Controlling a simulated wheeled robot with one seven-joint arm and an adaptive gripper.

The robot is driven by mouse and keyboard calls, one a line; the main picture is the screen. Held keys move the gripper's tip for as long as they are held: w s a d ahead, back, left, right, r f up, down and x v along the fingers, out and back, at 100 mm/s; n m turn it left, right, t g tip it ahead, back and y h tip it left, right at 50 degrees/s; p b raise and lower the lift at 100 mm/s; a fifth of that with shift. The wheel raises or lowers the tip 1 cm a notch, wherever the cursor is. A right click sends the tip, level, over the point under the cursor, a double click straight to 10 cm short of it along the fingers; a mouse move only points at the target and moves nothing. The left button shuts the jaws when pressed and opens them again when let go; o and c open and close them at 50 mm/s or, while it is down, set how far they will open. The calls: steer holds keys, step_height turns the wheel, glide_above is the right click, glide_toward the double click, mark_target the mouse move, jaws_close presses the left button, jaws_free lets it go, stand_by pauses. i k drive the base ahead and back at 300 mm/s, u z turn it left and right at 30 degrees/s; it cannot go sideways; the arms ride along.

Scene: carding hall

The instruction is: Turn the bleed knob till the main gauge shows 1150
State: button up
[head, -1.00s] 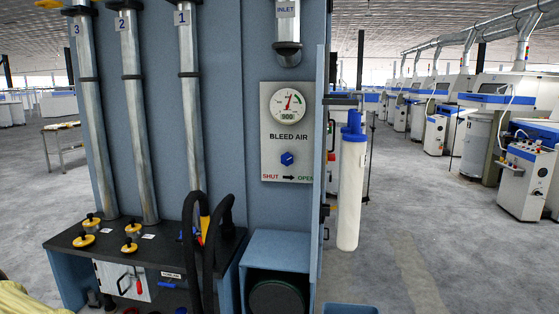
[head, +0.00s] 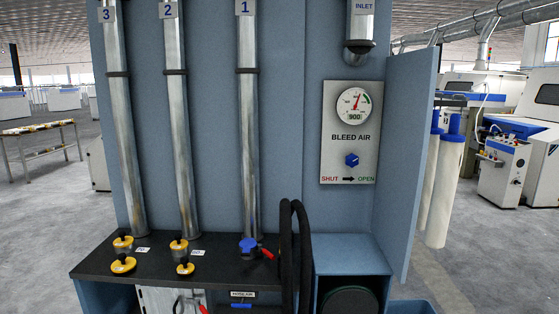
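The blue bleed knob (head: 352,160) sits on a pale grey panel (head: 330,170) marked BLEED AIR, above a SHUT-to-OPEN arrow. Above it on the same panel is a round gauge (head: 354,104) with a red needle pointing up and slightly right. Its display reads 900. Whether this is the main gauge is not marked. Nothing touches the knob. My gripper is not in view.
Three metal pipes (head: 248,150) stand left of the panel on a dark shelf (head: 215,258) with yellow-and-black fittings. Black hoses (head: 296,250) loop up at its right end. A blue side wall (head: 420,160) juts out right of the panel.

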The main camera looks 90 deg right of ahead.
mark_target(352, 160)
steer(key=u, duration=0.05)
steer(key=i, duration=0.4)
steer(key=z, duration=2.35)
